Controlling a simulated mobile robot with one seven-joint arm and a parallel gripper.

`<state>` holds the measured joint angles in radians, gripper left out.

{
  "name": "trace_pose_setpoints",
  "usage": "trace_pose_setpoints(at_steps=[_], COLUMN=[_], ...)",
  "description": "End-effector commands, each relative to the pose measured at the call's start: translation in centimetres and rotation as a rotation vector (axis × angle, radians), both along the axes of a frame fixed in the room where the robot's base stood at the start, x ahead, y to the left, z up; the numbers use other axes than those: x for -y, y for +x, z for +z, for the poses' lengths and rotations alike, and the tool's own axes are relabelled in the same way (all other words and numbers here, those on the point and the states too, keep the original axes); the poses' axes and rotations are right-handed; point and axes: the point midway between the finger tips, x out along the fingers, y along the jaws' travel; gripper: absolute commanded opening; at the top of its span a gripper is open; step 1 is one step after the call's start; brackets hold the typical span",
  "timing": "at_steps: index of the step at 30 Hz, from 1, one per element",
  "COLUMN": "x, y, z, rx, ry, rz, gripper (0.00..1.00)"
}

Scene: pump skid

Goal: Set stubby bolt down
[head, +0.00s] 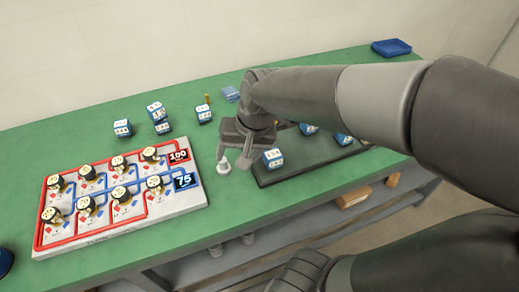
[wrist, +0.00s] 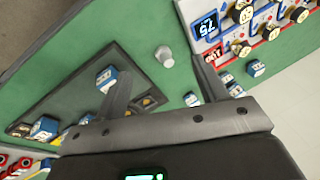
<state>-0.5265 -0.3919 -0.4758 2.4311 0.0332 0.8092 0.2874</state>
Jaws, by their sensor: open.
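The stubby bolt (head: 224,166) is a small light-grey piece on the green bench top, in the gap between the pump panel and the dark tray. It seems to stand upright. In the wrist view the bolt (wrist: 164,57) shows between and beyond my fingertips, with clear green around it. My gripper (head: 236,156) is open and empty above the bench, close to the bolt. In the wrist view my gripper's two fingers (wrist: 155,66) are wide apart, and neither visibly touches the bolt.
The dark tray (head: 320,165) with blue-white blocks lies right. More blocks (head: 155,110) stand behind the panel. A blue bin (head: 391,47) sits far right. The bench front edge is near.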

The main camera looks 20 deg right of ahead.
Motion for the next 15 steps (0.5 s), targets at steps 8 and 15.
trace_pose_setpoints(at_steps=[8, 15], x=[1.7, 2.2], y=[-4.1, -6.6], z=[4.9, 6.9], rx=[0.182, 0.263], ry=[-0.120, -0.261], rz=[0.107, 0.164], gripper=[0.66, 0.66])
